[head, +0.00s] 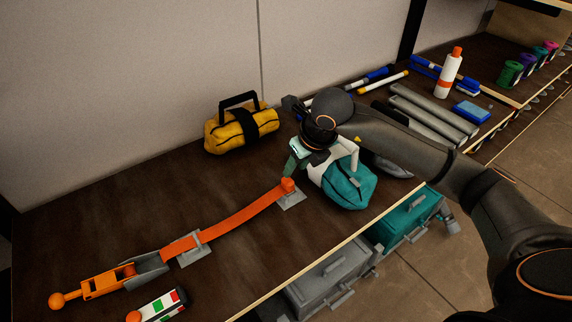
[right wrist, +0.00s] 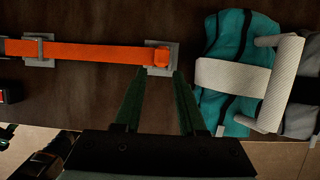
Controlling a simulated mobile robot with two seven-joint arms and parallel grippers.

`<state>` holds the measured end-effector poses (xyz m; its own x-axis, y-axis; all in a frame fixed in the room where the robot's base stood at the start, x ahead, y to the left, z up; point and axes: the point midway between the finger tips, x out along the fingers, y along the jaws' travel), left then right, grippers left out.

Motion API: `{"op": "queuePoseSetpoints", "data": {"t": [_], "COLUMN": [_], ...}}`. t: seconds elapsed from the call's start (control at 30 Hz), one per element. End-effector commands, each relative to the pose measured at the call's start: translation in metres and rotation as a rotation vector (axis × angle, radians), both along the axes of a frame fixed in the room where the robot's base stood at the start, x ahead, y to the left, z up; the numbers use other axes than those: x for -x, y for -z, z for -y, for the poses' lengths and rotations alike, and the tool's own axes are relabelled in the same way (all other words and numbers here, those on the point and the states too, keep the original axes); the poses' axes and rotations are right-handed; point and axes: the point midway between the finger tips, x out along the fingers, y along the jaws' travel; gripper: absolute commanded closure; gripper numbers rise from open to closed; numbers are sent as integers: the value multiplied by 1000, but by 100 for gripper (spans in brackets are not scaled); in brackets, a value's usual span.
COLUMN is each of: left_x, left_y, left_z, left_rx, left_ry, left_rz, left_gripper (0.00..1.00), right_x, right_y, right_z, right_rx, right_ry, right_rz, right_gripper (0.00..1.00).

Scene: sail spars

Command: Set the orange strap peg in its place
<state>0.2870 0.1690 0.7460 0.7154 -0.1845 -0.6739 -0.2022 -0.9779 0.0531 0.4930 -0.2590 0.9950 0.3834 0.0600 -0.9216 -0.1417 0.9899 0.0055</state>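The orange strap peg (head: 288,184) is the small block at the right end of the long orange strap (head: 235,220). It stands on a small grey plate (head: 293,200). In the right wrist view the peg (right wrist: 162,57) lies over the plate (right wrist: 150,47); how deep it sits I cannot tell. My right gripper (head: 290,168) is just above and behind the peg in the head view. In the right wrist view its two green fingers (right wrist: 160,74) are apart, with the tips just short of the peg and nothing held between them. My left gripper is not in view.
A teal bag with a white band (head: 347,185) lies close right of the peg. A yellow bag (head: 238,130) lies behind. The strap runs left through a grey bracket (head: 190,248) to an orange ratchet (head: 105,284).

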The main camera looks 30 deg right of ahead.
Motion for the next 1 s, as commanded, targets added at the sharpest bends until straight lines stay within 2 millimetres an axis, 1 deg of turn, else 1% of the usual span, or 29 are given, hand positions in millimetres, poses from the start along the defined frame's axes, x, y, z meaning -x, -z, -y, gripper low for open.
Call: {"op": "queuePoseSetpoints", "data": {"t": [0.07,0.17,0.5,0.6,0.73,0.87,0.97,1.0], "left_x": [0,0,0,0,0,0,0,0], "left_y": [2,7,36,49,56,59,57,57], "left_z": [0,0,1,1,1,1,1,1], "left_rx": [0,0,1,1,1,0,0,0], "left_ry": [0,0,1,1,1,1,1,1], "left_rz": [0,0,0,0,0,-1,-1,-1], "left_gripper": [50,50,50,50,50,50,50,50], "right_x": [-2,-4,-21,-25,-29,-31,-31,-31], "right_y": [1,9,52,64,71,73,71,71], "right_z": [3,2,-2,-1,-2,-3,-3,-3], "right_rx": [9,9,6,7,7,7,6,6], "right_ry": [6,6,3,3,4,3,3,3], "right_rz": [2,1,1,2,3,2,2,2], "right_gripper": [60,60,60,60,60,60,69,74]}}
